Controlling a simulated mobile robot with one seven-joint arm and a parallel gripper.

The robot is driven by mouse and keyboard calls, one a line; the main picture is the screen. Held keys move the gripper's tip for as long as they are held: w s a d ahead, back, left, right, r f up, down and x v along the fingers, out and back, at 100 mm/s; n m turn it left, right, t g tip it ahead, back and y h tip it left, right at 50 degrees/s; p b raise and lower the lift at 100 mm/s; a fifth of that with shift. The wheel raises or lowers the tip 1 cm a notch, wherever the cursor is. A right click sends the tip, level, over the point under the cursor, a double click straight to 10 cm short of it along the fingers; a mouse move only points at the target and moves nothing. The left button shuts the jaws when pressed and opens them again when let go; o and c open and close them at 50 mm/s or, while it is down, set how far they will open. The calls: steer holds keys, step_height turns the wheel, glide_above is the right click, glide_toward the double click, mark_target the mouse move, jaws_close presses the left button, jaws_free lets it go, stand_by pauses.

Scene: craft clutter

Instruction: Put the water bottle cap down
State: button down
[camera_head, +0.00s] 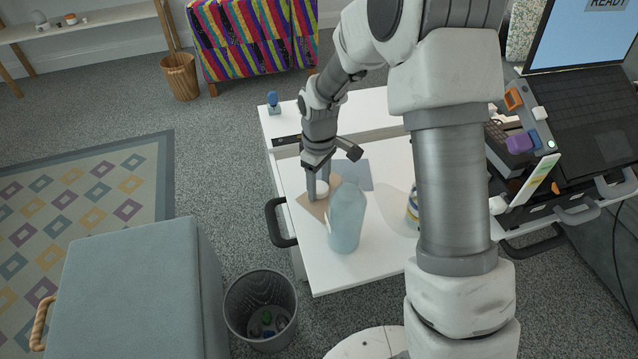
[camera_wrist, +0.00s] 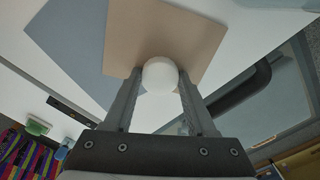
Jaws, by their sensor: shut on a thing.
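My gripper (camera_head: 318,190) points down over the white table top (camera_head: 305,264). In the wrist view, its two fingers (camera_wrist: 160,92) are closed on the sides of a round white cap (camera_wrist: 160,74). The cap also shows small between the fingers in the head view (camera_head: 323,187). A tan square sheet (camera_wrist: 150,35) lies under the cap; I cannot tell whether the cap touches it. A pale blue translucent bottle (camera_head: 347,220) stands upright just right of and nearer than my gripper.
A blue-grey sheet (camera_head: 356,173) lies beside the tan one. A striped object (camera_head: 412,210) is partly hidden behind my arm. A small blue stamp-like item (camera_head: 273,102) stands at the far left corner. A black handle (camera_head: 278,222) juts from the left edge. The front table area is clear.

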steer(key=shift+f, duration=0.2)
steer(key=shift+c, duration=1.1)
jaws_free()
steer(key=shift+r, duration=0.1)
step_height(320, 180, up, 11)
steer(key=p, duration=0.4)
step_height(320, 180, up, 10)
steer(key=m+t, duration=0.2)
steer(key=m, duration=0.1)
glide_above(319, 187)
steer(key=s+d, duration=0.4)
steer(key=s, duration=0.1)
steer(key=s+d+r+m+t, duration=0.1)
steer(key=s+d+r+m, duration=0.1)
steer(key=s, duration=0.4)
steer(key=s+d+r+m+t, duration=0.1)
steer(key=s+d+r+m, duration=0.1)
steer(key=s, duration=0.4)
steer(key=s+d+r+m+t, duration=0.1)
steer(key=s+r+m, duration=0.2)
steer(key=s, duration=0.3)
steer(key=shift+s+d+r+t, duration=0.2)
steer(key=shift+d+r+t, duration=0.15)
steer(key=shift+r, duration=0.5)
